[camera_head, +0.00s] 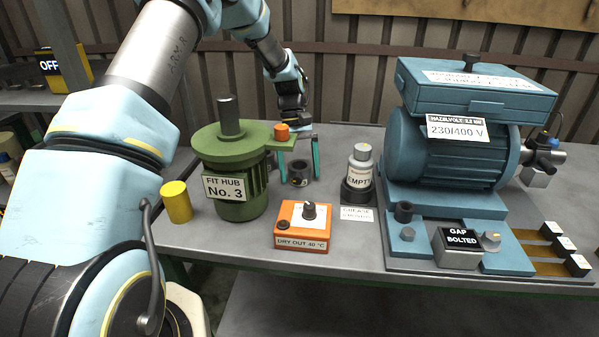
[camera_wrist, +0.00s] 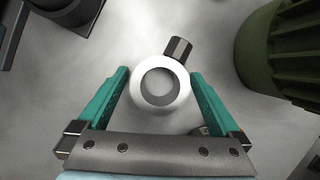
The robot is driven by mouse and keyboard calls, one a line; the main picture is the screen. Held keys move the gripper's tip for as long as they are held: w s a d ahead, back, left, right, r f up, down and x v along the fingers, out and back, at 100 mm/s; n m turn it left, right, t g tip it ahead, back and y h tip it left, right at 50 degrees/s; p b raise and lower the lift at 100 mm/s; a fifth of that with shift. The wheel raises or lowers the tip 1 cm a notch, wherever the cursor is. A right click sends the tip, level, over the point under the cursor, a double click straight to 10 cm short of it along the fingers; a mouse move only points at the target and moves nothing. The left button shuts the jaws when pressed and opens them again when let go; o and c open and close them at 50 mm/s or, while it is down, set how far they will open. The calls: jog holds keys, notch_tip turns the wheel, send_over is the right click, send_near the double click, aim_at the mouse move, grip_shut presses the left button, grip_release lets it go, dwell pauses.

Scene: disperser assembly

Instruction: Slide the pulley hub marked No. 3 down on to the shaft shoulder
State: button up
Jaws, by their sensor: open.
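The pulley hub (camera_head: 299,180), a dark grey ring, stands on the bench right of the green machine. In the wrist view the hub (camera_wrist: 139,88) shows a pale round top, an open bore and a dark stub on its side. My gripper (camera_head: 299,168) is open with one teal finger on each side of the hub; small gaps seem to remain. The green machine (camera_head: 255,185) carries a label (camera_head: 226,188) reading "FIT HUB No. 3". Its bare grey shaft (camera_head: 229,115) stands upright from the top. The shoulder is hard to make out, and any number on the hub is unreadable.
An orange knob (camera_head: 282,132) sits on the green machine's side arm, close to my gripper. An orange dry-out box (camera_head: 290,240), an "EMPTY" canister (camera_head: 360,168), a yellow cylinder (camera_head: 176,202) and a large blue motor (camera_head: 435,150) stand around. Bare bench (camera_head: 345,265) lies in front.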

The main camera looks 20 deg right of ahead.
grip_shut()
dwell(0.7)
